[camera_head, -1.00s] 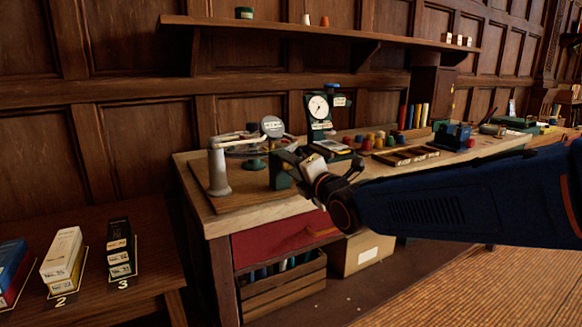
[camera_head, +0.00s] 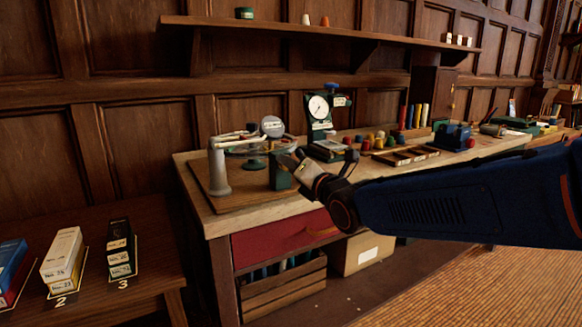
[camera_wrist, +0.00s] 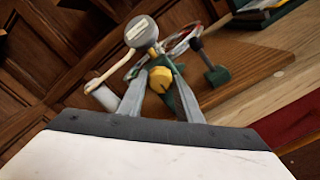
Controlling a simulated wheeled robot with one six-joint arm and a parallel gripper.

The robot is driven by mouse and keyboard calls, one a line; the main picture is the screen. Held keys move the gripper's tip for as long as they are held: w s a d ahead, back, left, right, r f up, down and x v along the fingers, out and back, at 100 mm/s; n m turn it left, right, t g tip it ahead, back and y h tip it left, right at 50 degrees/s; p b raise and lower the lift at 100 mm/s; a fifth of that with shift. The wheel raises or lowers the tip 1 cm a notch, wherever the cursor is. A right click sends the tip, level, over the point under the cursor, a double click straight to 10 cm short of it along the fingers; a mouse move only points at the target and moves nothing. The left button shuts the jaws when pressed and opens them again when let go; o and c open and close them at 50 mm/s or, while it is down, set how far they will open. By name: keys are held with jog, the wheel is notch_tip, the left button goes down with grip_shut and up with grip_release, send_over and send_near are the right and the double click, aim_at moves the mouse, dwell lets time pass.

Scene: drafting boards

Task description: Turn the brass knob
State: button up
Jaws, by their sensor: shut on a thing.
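The brass knob (camera_wrist: 159,80) shows in the wrist view as a yellow faceted piece on a dark green block. My gripper (camera_wrist: 161,72) has one grey finger on each side of it and is shut on it. In the head view my gripper (camera_head: 292,163) reaches in from the right to the green block (camera_head: 279,177), near the front of the workbench. The knob cannot be made out there. A grey post (camera_head: 218,170) and a round labelled disc (camera_head: 272,126) stand on the same wooden board (camera_head: 238,197).
Coloured spools (camera_head: 372,140) and a divided tray (camera_head: 405,155) lie to the right on the bench. A side table with boxes (camera_head: 63,257) is at the left. A shelf (camera_head: 330,30) runs above.

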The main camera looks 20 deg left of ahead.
jog(key=shift+f, duration=0.2)
jog(key=o, duration=1)
jog(key=shift+r, duration=0.1)
jog(key=shift+o, duration=0.2)
jog(key=shift+s+d, duration=0.1)
jog(key=v, duration=1.7)
jog(key=shift+s+d, duration=0.1)
